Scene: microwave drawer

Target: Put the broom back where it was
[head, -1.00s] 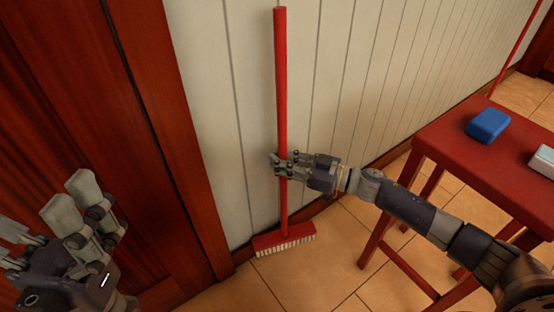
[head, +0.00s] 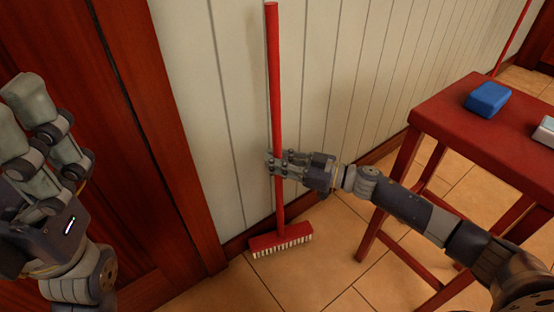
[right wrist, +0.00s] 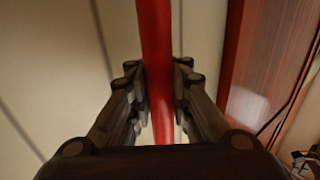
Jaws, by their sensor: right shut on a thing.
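The broom (head: 273,90) has a long red handle and a red head (head: 281,239) with pale bristles. It stands nearly upright close to the white panelled wall, its head low by the skirting board; whether it touches the floor or wall I cannot tell. My right gripper (head: 277,165) is shut on the handle around its middle. In the right wrist view the red handle (right wrist: 155,50) runs between the two sets of fingers (right wrist: 160,92). My left gripper (head: 40,125) is raised at the left in front of the door, its fingers apart and empty.
A red stool (head: 440,110) stands at the right with a blue block (head: 487,99) and a pale block (head: 545,132) on it. A dark red wooden door and frame (head: 165,150) are at the left. Another red stick (head: 512,40) leans far right. Tiled floor (head: 335,245) is clear near the broom.

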